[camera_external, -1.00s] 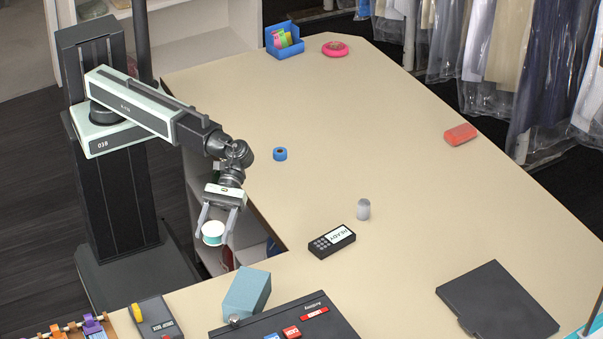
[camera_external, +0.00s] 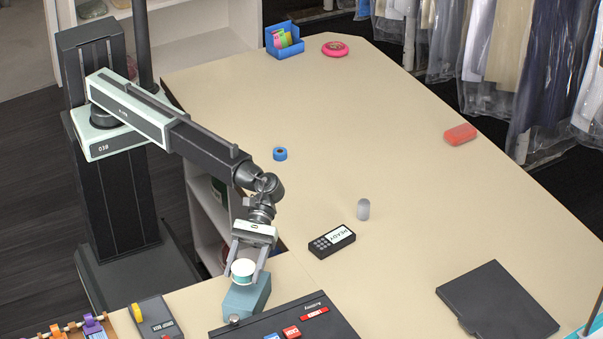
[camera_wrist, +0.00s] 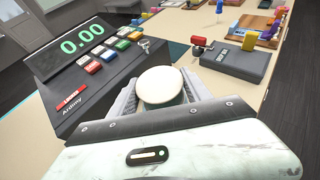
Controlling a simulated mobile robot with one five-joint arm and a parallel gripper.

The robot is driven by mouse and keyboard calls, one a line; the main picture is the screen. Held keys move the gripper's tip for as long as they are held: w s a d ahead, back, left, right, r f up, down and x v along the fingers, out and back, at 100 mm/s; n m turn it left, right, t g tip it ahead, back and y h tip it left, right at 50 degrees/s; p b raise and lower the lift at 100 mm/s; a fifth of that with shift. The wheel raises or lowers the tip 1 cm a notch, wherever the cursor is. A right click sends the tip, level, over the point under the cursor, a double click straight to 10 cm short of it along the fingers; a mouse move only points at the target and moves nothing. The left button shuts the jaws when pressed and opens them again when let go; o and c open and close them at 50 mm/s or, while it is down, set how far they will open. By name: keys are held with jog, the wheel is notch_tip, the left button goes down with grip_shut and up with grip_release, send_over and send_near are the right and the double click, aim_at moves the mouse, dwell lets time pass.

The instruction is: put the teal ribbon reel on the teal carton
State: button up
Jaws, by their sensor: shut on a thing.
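The teal ribbon reel (camera_external: 243,271) has a white top and a thin teal side. My gripper (camera_external: 244,272) is shut on it, one finger on each side. In the wrist view the white top of the reel (camera_wrist: 159,86) shows between the fingers. The teal carton (camera_external: 246,296) stands on the counter by the cash register. In the external view the reel appears over the carton's upper end. I cannot tell whether they touch. In the wrist view the carton is mostly hidden behind the reel and gripper.
A cash register (camera_external: 290,318) stands right beside the carton; its display (camera_wrist: 82,40) shows in the wrist view. A dark drop box (camera_external: 158,317) is to the left. A card terminal (camera_external: 332,241) and a grey rounded piece (camera_external: 363,209) lie to the right.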

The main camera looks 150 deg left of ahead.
aim_at(244, 293)
jog(key=f+b, duration=0.4)
jog(key=shift+w, duration=0.3)
jog(key=shift+r, duration=0.2)
jog(key=shift+f, duration=0.15)
jog(key=o, duration=1.4)
jog(key=shift+c, duration=0.2)
